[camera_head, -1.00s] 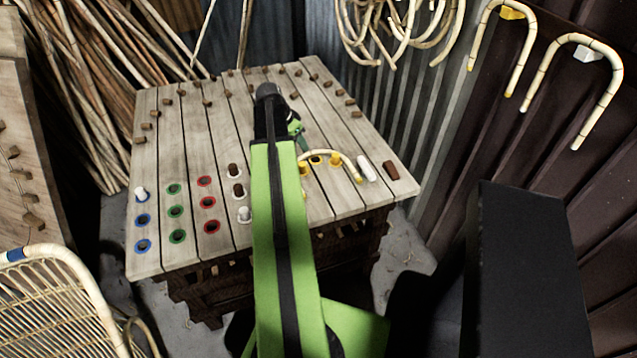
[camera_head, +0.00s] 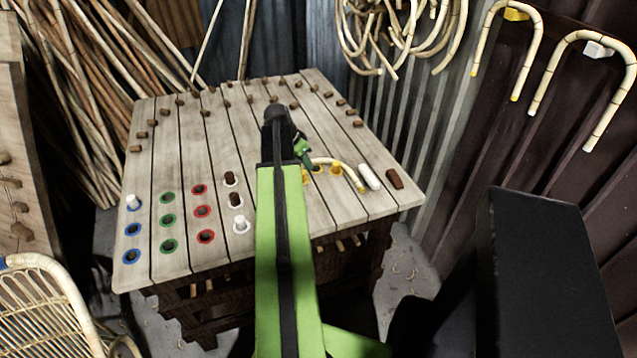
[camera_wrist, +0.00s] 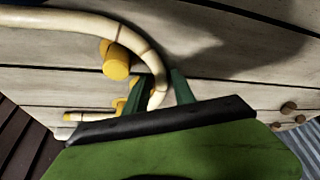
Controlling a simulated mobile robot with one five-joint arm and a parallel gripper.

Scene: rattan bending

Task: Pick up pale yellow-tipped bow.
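The pale bow (camera_head: 346,170) is a bent cane on the plank table, arching by the yellow pegs (camera_head: 336,168). Its right end is yellow. In the wrist view the bow (camera_wrist: 80,22) runs in from the upper left, curves down past a yellow peg (camera_wrist: 117,66), and has another end at the lower left. My gripper (camera_head: 305,158) is at the bow's left part. In the wrist view its green fingers (camera_wrist: 163,88) stand on either side of the bow's curve. Whether they press on the cane cannot be told. The arm hides part of the bow in the head view.
The table (camera_head: 185,130) carries brown pegs and blue, green, red and white ringed holes. A white peg (camera_head: 369,177) and a brown peg (camera_head: 395,179) stand right of the bow. Two bent canes (camera_head: 590,90) hang on the right wall. A wicker chair (camera_head: 45,310) is at lower left.

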